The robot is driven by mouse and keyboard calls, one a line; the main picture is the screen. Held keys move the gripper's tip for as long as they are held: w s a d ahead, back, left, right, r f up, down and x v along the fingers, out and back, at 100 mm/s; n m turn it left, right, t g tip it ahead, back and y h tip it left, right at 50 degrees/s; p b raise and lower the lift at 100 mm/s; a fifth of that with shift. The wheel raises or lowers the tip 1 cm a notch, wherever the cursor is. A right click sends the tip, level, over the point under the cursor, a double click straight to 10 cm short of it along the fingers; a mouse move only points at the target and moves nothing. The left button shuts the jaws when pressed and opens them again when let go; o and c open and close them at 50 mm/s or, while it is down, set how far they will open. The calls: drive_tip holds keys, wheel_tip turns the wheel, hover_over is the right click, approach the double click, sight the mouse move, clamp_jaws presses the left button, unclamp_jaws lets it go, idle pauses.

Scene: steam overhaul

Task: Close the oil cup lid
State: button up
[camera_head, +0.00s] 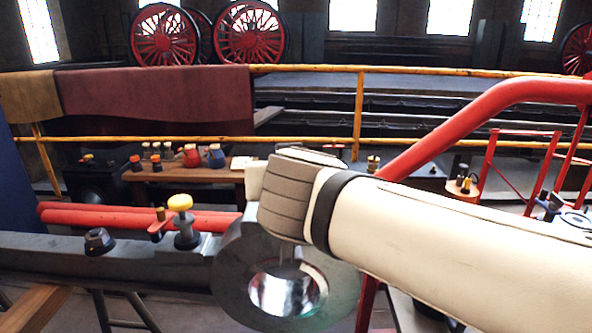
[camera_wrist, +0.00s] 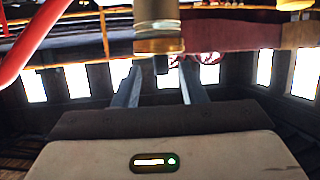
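In the head view a small grey cup-like fitting (camera_head: 187,234) with a yellow round top (camera_head: 180,202) stands on the grey rod (camera_head: 40,254); I take it for the oil cup, but its lid state is unclear. In the wrist view, which looks upside down, a pale cylinder with a brass band (camera_wrist: 158,32) is at the fingertips; I cannot tell if it is the same piece. My gripper (camera_wrist: 161,78) has its two fingers apart, with no clear grip on anything. In the head view my wrist hides the fingers.
A round metal rod end (camera_head: 232,275) lies below my wrist. Red pipes (camera_head: 75,213) run behind. A bench (camera_head: 185,173) with several bottles and a yellow railing (camera_head: 357,115) stand beyond.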

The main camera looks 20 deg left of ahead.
drive_tip(key=p+v, duration=0.1)
drive_tip(key=v, duration=0.5)
drive_tip(key=shift+s+d, duration=0.15)
drive_tip(key=shift+s, duration=0.1)
drive_tip(key=shift+r, duration=0.15)
